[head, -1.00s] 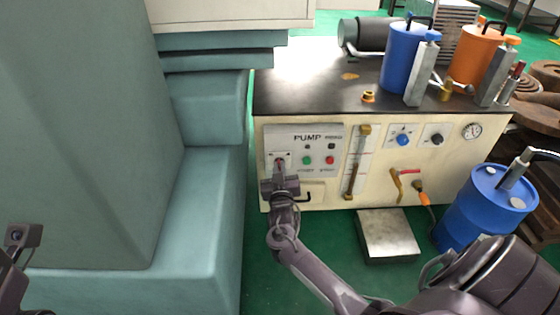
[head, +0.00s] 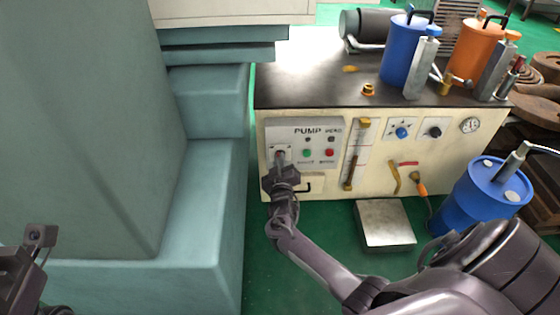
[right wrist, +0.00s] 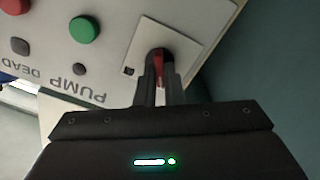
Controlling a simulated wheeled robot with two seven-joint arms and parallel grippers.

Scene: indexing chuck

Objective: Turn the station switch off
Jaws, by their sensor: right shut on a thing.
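The station switch (right wrist: 158,62) is a dark rotary knob with a red handle on a pale square plate, at the left end of the panel marked PUMP. In the head view the switch plate (head: 280,153) shows just above my right gripper (head: 281,163), which partly covers the knob. In the right wrist view the fingers of my right gripper (right wrist: 158,85) are shut on the red handle. The handle's exact angle is hard to tell behind the fingers. My left gripper (head: 28,250) is at the lower left edge, far from the panel, with its fingertips unclear.
Green (head: 307,153) and red (head: 330,153) buttons sit right of the switch. A drawer-like black handle (head: 305,188) is just below. The large teal machine (head: 200,200) stands close on the left. A metal step (head: 385,225) and a blue drum (head: 480,200) stand on the right.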

